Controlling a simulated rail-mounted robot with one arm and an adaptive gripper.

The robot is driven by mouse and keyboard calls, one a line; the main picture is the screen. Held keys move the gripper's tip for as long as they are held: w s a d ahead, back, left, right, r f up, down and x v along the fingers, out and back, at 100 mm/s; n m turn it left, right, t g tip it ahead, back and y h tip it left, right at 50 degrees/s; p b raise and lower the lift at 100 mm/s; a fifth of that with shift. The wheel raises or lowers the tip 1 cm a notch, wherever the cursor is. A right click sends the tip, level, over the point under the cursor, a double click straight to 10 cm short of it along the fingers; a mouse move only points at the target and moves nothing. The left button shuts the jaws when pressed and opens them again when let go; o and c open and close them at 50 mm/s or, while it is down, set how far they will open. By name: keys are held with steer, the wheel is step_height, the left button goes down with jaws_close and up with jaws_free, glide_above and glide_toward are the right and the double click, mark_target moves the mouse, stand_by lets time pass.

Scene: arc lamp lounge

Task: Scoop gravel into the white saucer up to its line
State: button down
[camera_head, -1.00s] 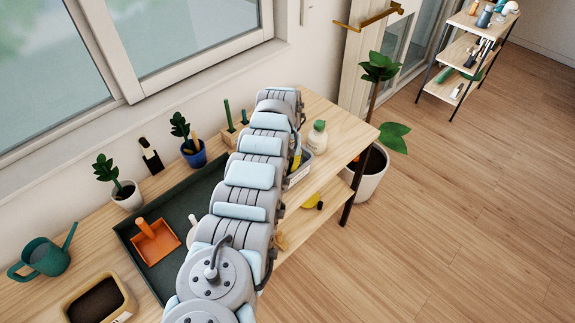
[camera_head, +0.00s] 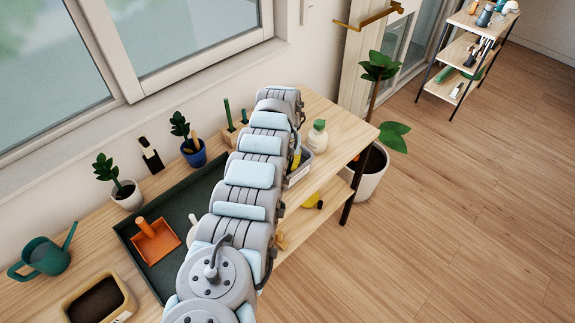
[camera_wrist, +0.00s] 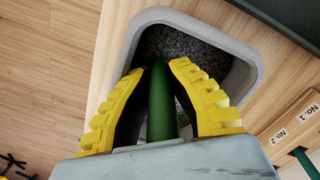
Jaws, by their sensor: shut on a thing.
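My gripper (camera_wrist: 158,66) has yellow ribbed fingers and is shut on a thick green handle (camera_wrist: 162,108) in the wrist view. The handle points down into a grey bin (camera_wrist: 243,65) with dark gravel (camera_wrist: 188,42) inside. What is at the handle's far end is hidden or lost in the dark gravel. In the head view my arm hides the gripper, and the grey bin (camera_head: 301,171) shows partly beside the arm. I cannot make out the white saucer for certain; a small pale edge shows by my arm on the dark green tray (camera_head: 174,205).
An orange dustpan-like tool (camera_head: 157,243) lies on the tray. A teal watering can (camera_head: 45,257), a soil box (camera_head: 98,300) and potted plants (camera_head: 127,194) stand around it. A pale bottle (camera_head: 317,137) stands behind the bin.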

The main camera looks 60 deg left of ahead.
steer(key=shift+r, duration=0.15)
step_height(320, 180, up, 11)
steer(key=p, duration=1)
steer(key=shift+r, duration=0.1)
stand_by(0.3)
